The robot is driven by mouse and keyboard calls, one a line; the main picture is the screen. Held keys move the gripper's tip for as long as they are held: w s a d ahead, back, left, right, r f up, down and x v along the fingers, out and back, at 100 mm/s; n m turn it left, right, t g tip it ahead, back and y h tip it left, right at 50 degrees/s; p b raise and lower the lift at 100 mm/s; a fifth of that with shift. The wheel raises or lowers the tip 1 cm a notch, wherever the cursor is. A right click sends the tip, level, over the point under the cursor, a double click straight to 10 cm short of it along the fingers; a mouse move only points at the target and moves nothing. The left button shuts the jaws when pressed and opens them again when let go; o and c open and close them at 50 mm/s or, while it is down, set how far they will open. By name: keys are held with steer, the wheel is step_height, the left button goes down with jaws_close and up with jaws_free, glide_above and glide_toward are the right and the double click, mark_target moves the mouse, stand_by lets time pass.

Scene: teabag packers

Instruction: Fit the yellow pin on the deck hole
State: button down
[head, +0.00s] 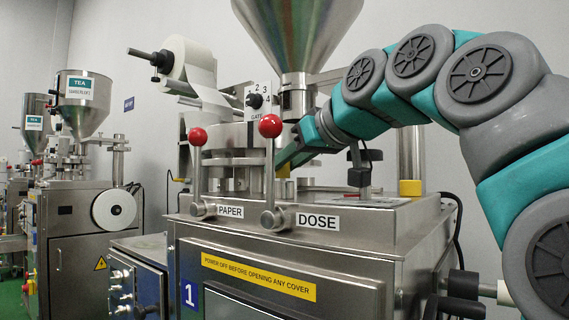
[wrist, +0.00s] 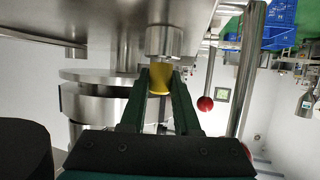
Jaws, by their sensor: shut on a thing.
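The yellow pin (wrist: 160,80) is between the two fingers of my gripper (wrist: 161,84) in the wrist view. My gripper is shut on it. One end of the pin is close to a round steel cylinder (wrist: 164,41); I cannot tell whether they touch. In the head view, my gripper (head: 284,164) reaches in low over the machine deck (head: 365,200), behind the red-knobbed levers. The deck hole cannot be made out in either view.
Two levers with red knobs (head: 270,126) (head: 197,137) stand in front of my gripper. A large steel hopper (head: 298,32) hangs above. A steel post with a yellow base (head: 410,187) stands to the right. A steel drum (wrist: 95,104) is left of the fingers.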

steer(key=shift+f, duration=0.25)
steer(key=c, duration=0.6)
jaws_free()
steer(key=shift+r, duration=0.1)
steer(key=shift+o, duration=0.2)
steer(key=v, duration=0.7)
steer(key=shift+s+d+r, duration=0.2)
steer(key=shift+s, duration=0.1)
